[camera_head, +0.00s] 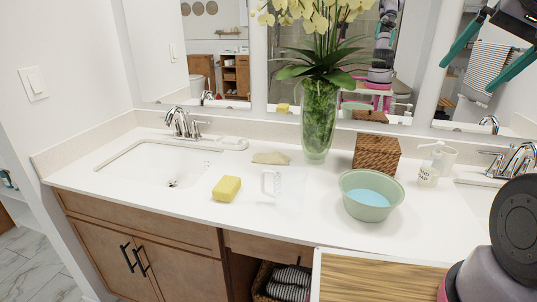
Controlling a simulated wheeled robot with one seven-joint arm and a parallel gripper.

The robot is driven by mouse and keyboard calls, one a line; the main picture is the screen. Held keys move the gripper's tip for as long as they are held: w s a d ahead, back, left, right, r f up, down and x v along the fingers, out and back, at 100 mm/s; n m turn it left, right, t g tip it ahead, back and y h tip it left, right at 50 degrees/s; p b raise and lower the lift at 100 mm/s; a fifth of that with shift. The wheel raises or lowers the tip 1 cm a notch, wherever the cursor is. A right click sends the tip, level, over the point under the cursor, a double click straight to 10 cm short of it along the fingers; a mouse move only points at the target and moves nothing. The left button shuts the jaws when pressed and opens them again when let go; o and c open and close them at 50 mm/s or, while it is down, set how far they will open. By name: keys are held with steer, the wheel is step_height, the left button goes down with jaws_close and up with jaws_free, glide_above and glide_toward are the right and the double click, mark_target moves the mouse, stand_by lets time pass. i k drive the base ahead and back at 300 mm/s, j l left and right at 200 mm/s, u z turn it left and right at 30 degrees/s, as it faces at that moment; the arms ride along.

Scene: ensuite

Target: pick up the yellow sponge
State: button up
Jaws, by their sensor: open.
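The yellow sponge (227,189) lies on the white counter, just right of the left sink and near the front edge. Nothing covers it. My gripper (466,78) is at the top right of the head view, with its two teal fingers spread apart and nothing visible between them. It is well to the right of the sponge and above the counter, in front of the mirror.
A clear pitcher (284,187) stands right of the sponge, with a beige folded item (271,158) behind. Farther right are a green bowl (368,210), a wicker box (377,153), a soap bottle (428,176) and a tall flower vase (318,120). The left sink (150,165) is empty.

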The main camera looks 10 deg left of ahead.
mark_target(226, 190)
steer(key=u, duration=1.3)
